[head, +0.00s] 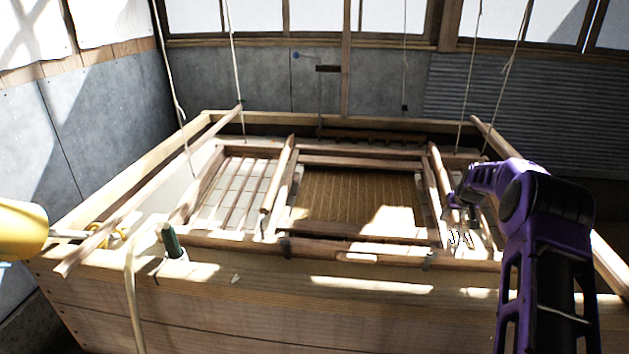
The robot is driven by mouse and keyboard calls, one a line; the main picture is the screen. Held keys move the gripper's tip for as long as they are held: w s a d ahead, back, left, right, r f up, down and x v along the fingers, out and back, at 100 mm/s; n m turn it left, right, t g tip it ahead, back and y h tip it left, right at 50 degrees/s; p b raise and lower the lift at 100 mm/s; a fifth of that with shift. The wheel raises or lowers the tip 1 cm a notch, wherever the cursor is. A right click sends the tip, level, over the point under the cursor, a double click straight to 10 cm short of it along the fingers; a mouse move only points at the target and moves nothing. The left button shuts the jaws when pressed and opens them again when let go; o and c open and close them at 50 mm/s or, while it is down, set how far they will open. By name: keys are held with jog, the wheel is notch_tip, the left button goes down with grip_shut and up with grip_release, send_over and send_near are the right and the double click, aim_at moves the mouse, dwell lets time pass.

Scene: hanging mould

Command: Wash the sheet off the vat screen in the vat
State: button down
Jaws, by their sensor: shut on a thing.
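The vat (180,295) is a large wooden box filling the middle of the head view. A brown, finely lined vat screen (345,190) lies in a wooden mould frame (365,161) over the vat. Sunlight makes a bright patch on its lower right; I cannot tell a wet sheet apart from the screen. My gripper (453,203) is at the right side of the mould frame, next to its right bar. It appears shut on the frame there, though the fingertips are small and partly hidden by my purple arm.
Cords (237,70) hang from above to long poles (150,190) at both sides of the vat. A pale slatted area (240,185) lies left of the screen. A dark green-topped object (171,241) stands on the front left rim. A yellow object (20,230) is at the left edge.

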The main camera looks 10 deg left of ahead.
jog(key=shift+g, duration=0.5)
notch_tip(320, 180, up, 12)
jog(key=p, duration=0.7)
notch_tip(320, 180, up, 2)
jog(key=shift+r, duration=0.15)
jog(key=c, duration=0.5)
grip_release()
jog(key=shift+o, duration=0.3)
jog(key=shift+r, duration=0.1)
